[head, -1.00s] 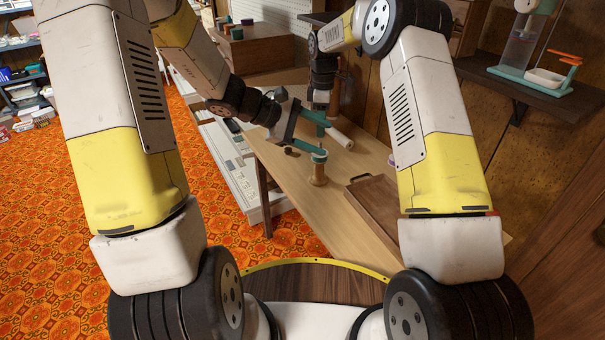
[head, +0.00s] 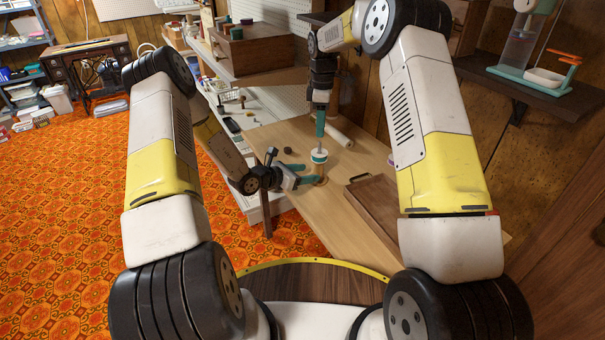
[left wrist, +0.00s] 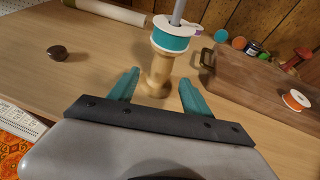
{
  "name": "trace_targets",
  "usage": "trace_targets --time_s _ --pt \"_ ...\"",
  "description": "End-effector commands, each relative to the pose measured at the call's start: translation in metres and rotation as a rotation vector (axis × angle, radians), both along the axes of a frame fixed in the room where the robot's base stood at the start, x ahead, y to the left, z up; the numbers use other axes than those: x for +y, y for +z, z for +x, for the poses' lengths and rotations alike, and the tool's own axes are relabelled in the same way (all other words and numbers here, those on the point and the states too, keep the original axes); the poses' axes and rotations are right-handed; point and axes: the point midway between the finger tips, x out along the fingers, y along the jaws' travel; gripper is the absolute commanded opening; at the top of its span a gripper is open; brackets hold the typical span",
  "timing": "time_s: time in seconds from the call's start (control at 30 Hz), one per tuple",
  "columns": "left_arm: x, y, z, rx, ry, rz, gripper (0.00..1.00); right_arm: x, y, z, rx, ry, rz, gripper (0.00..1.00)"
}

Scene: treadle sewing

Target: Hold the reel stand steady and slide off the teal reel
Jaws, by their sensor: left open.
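The wooden reel stand (left wrist: 157,76) stands upright on the table, with a grey post rising from its top. The teal reel (left wrist: 170,40), a teal band with white flanges, sits high on the stand; in the head view it (head: 319,158) is small. My left gripper (left wrist: 158,90) is open and low, with one finger on each side of the stand's wooden body and a gap visible beside it; it also shows in the head view (head: 311,174). My right gripper (head: 320,122) points down above the reel, apparently empty; its finger gap cannot be made out.
A brown wooden tray (head: 367,208) lies right of the stand, with several spools by it in the wrist view. A dark round knob-like piece (left wrist: 57,53) and a pale roll (left wrist: 105,11) lie on the table (left wrist: 85,75). The table in front of the stand is clear.

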Motion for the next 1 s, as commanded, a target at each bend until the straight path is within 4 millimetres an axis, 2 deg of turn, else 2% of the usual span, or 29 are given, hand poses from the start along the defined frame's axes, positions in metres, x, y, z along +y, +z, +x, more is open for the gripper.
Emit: trace_targets --time_s 0.3,0.5,0.73,0.77,1.0 --pt "-0.033 -0.018 0.029 -0.001 -0.004 0.001 0.57 0.000 0.000 0.000 0.000 0.000 0.000 0.36" --pt "-0.041 -0.022 0.037 -0.001 -0.004 0.001 0.57 0.000 0.000 0.000 0.000 0.000 0.000 0.36" --pt "-0.041 -0.022 0.037 -0.001 -0.004 0.001 0.57 0.000 0.000 0.000 0.000 0.000 0.000 0.36" --pt "-0.041 -0.022 0.037 -0.001 -0.004 0.001 0.55 0.000 0.000 0.000 0.000 0.000 0.000 0.36" --pt "-0.041 -0.022 0.037 -0.001 -0.004 0.001 0.08 0.000 0.000 0.000 0.000 0.000 0.000 0.36"
